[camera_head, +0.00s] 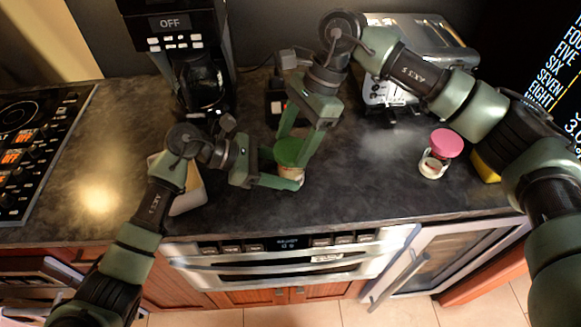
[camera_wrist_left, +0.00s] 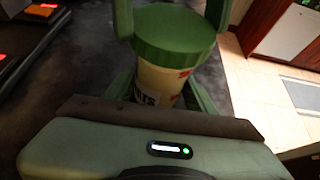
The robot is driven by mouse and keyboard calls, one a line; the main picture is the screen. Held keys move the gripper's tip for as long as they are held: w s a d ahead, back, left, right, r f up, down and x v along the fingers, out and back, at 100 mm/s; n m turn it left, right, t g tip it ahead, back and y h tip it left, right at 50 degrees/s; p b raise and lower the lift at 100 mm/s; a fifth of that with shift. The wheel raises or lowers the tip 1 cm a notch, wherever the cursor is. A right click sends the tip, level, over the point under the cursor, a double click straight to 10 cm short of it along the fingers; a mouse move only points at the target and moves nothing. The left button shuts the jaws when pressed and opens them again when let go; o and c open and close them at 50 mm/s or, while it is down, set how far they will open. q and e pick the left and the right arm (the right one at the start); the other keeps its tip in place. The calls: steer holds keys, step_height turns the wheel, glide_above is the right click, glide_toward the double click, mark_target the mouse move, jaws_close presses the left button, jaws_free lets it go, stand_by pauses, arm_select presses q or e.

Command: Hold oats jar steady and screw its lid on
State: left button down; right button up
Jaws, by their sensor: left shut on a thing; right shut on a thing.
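The oats jar (camera_head: 291,173) stands upright on the dark counter near its front edge. It has a cream body with a partly visible label, and it shows again in the left wrist view (camera_wrist_left: 160,82). Its green lid (camera_head: 288,152) sits on top, also large in the left wrist view (camera_wrist_left: 172,36); whether it is threaded cannot be seen. My left gripper (camera_head: 287,172) comes in low from the left and is shut around the jar body. My right gripper (camera_head: 296,150) reaches down from above and is shut on the lid, its fingers on either side.
A coffee maker (camera_head: 190,60) and a toaster (camera_head: 400,85) stand at the back. A pink-lidded jar (camera_head: 446,143) and a yellow item (camera_head: 484,167) are at the right. A pale box (camera_head: 190,197) sits behind my left arm. The cooktop (camera_head: 30,140) is at far left.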

steer(key=m+t, duration=0.1)
steer(key=m, duration=0.2)
steer(key=m+t, duration=0.1)
steer(key=m, duration=0.2)
steer(key=shift+w+m+t, duration=0.1)
steer(key=shift+m+t, duration=0.2)
steer(key=shift+m, duration=0.1)
steer(key=m+t, duration=0.2)
steer(key=m, duration=0.3)
steer(key=shift+w+r, duration=0.1)
steer(key=shift+m+t+h, duration=0.3)
steer(key=shift+m+h, duration=0.2)
steer(key=shift+m, duration=0.6)
steer(key=shift+w, duration=0.1)
steer(key=o, duration=1.4)
steer(key=shift+c, duration=0.2)
steer(key=shift+s, duration=0.25)
